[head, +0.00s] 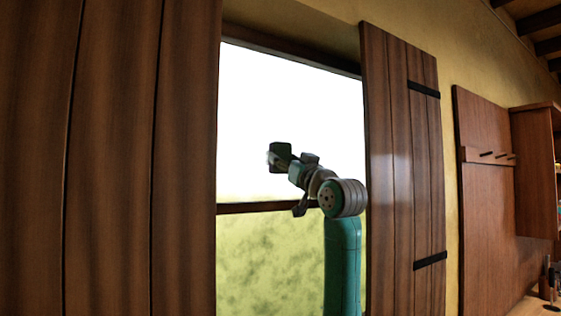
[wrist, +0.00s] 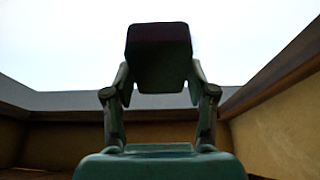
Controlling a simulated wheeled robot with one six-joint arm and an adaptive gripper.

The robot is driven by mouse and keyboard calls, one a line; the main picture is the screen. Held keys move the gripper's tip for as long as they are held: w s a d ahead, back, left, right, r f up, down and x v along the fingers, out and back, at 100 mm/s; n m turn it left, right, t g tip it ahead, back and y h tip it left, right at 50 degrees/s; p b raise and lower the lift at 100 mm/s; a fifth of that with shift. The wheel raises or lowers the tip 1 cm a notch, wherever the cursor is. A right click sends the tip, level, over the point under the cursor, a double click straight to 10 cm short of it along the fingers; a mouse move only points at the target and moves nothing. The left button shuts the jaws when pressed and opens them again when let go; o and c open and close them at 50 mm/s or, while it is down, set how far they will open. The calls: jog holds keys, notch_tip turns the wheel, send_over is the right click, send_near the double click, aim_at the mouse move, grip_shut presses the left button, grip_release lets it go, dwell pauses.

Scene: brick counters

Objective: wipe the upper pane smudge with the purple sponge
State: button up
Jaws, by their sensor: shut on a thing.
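The upper pane (head: 290,100) is a bright white area in the window above the crossbar. My gripper (head: 290,160) is raised in front of its lower part. In the wrist view, my gripper (wrist: 159,78) is shut on a dark block with a faint purple tint, the sponge (wrist: 159,50), held between the two fingers. The sponge also shows as a dark block (head: 280,152) at the arm's end in the head view. I cannot make out the smudge against the glare. I cannot tell whether the sponge touches the glass.
The window crossbar (head: 265,208) runs just below my gripper, with a green lower pane (head: 260,260) under it. Wooden shutters stand open at the left (head: 110,150) and right (head: 400,170). A peg board (head: 485,155) and cabinet (head: 535,170) are farther right.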

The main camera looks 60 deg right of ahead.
jog(key=shift+s+d, duration=0.45)
jog(key=shift+d, duration=0.4)
jog(key=shift+s+d, duration=0.45)
jog(key=shift+d, duration=0.35)
jog(key=shift+w+a, duration=0.65)
jog(key=shift+a, duration=0.45)
jog(key=shift+w+a, duration=0.7)
jog(key=shift+a, duration=0.35)
jog(key=shift+w+a, duration=0.65)
jog(key=shift+a, duration=0.45)
jog(key=shift+r, duration=0.35)
jog(key=s+d, duration=0.4)
jog(key=d, duration=0.2)
jog(key=shift+d, duration=0.35)
jog(key=shift+w+a, duration=0.7)
jog(key=shift+a, duration=0.4)
jog(key=shift+w+a, duration=0.65)
jog(key=shift+a, duration=0.5)
jog(key=shift+w+a, duration=0.7)
jog(key=shift+a, duration=0.4)
